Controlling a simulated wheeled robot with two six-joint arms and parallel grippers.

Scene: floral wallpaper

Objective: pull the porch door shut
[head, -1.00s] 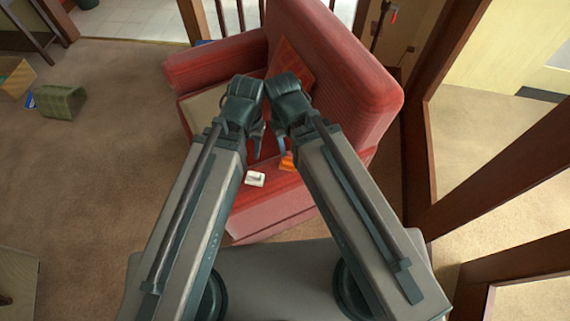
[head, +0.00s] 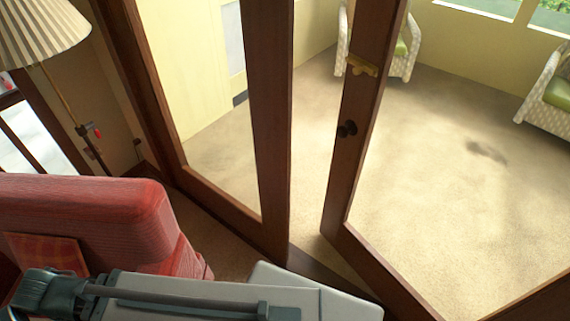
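The porch door (head: 345,185) is a dark brown wooden frame with glass panes. A dark round knob (head: 346,129) and a brass-coloured fitting (head: 361,66) sit on its stile. The door stands ajar, with a gap between its stile and the dark post (head: 270,130) to its left. Its lower corner appears on the porch side of the threshold (head: 315,268). One of my arms lies along the bottom left, pointing left, well away from the knob; it seems to be the right. Its gripper fingers are not clearly shown. My other gripper is out of view.
A red armchair (head: 95,215) stands at the left, near the glazed wall, with a pleated lamp (head: 40,30) behind it. Beyond the glass is a carpeted porch (head: 440,170) with two pale patterned chairs (head: 385,50) (head: 550,95). The porch floor between is clear.

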